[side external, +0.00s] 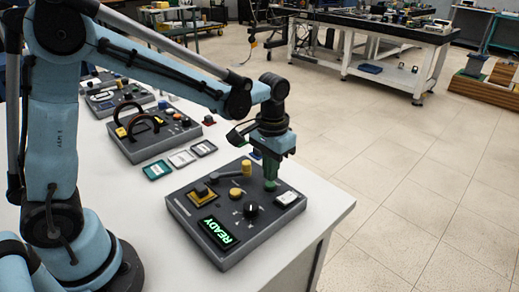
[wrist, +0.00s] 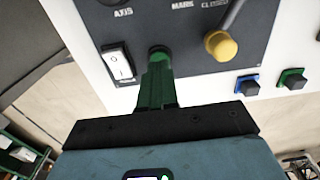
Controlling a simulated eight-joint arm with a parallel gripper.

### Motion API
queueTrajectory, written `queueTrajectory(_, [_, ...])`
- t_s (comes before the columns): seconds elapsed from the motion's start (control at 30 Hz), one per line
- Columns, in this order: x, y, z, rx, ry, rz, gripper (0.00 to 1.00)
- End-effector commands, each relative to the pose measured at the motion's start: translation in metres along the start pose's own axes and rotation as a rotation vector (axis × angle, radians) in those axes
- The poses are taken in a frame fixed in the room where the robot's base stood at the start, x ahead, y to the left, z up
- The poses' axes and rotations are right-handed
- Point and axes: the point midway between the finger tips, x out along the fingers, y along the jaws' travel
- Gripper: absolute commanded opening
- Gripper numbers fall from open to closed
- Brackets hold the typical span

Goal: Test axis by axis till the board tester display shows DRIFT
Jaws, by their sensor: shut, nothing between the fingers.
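The board tester (side external: 190,223) is a dark grey box on the white table, and its display (side external: 218,233) reads READY in green. It carries a black dial (side external: 251,210), a white rocker switch (side external: 287,198) and a yellow-knobbed lever (side external: 246,167). My gripper (side external: 270,184), with green fingers, is shut and empty, pointing down at the far edge of the panel. In the wrist view my fingertips (wrist: 158,52) lie between the rocker switch (wrist: 118,64) and the yellow knob (wrist: 221,45). They hide what is under them; I cannot tell whether they touch the panel.
Blue (wrist: 247,85) and green (wrist: 292,80) small blocks with dark tops lie beyond the tester. Three flat cards, one of them teal (side external: 157,170), lie left of it. The table's right edge is close.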

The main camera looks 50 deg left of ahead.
Motion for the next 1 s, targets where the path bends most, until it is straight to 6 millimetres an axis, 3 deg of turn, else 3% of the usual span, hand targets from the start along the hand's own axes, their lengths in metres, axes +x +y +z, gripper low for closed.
queueTrajectory(1.0, [0.019,0.0,0.0,0.0,0.0,0.0,0.0])
